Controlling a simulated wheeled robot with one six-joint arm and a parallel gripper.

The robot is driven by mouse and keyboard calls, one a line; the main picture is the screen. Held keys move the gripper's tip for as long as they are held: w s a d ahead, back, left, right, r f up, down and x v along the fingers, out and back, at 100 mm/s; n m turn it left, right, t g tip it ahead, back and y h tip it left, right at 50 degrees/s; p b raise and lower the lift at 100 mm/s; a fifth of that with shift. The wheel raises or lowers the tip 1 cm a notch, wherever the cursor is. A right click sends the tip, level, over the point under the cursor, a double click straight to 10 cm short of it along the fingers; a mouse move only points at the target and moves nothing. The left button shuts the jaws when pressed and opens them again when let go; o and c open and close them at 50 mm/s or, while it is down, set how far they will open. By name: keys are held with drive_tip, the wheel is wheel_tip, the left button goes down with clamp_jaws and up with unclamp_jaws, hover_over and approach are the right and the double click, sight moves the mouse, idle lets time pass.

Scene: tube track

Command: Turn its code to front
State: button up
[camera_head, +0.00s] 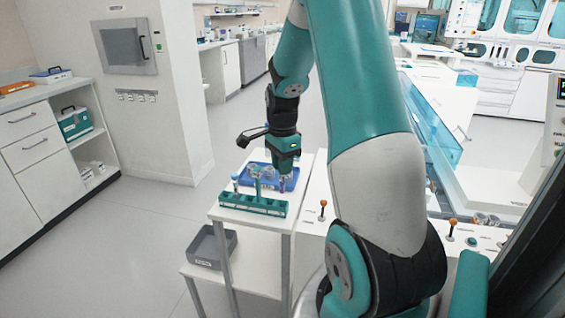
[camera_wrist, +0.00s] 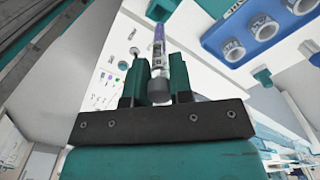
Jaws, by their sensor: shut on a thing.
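My gripper (camera_head: 284,168) points down over the small white table in the head view. In the wrist view its two teal fingers (camera_wrist: 157,72) are shut on a thin tube (camera_wrist: 157,50) that stands between them.
A blue tray (camera_head: 239,183) with round holders lies behind the rack, and also shows in the wrist view (camera_wrist: 222,38). A grey bin (camera_head: 211,250) sits on the lower shelf. Orange-topped posts (camera_head: 323,204) stand on the white surface to the right. The floor at left is clear.

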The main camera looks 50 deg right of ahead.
sight(282, 193)
drive_tip(key=shift+f+b, duration=1.95)
drive_tip(key=shift+f, duration=1.4)
drive_tip(key=n+p, duration=0.1)
drive_tip(key=n, duration=0.1)
drive_tip(key=shift+r+n, duration=0.15)
drive_tip(key=shift+n, duration=0.15)
drive_tip(key=n+p, duration=0.1)
drive_tip(key=n, duration=0.2)
drive_tip(key=shift+f, duration=0.25)
drive_tip(key=o, duration=0.8)
